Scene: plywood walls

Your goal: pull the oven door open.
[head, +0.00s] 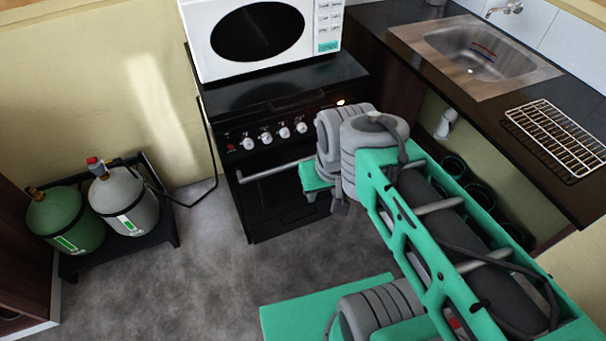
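The black oven (262,112) stands against the back wall. Its dark front door (275,205) looks closed, with a silver bar handle (268,173) across its top. White knobs line the panel above, and a small orange light glows at the panel's right. My gripper (338,204) is at the right side of the oven front, near the handle's right end. My arm hides that end of the handle and most of the gripper. I cannot tell whether the fingers touch the handle or are open or shut.
A white microwave (325,40) sits on the oven top. A counter with a steel sink (470,62) and a wire rack (558,138) runs along the right. Green and white gas cylinders (124,200) stand on a black stand at left. The grey floor before the oven's left side is clear.

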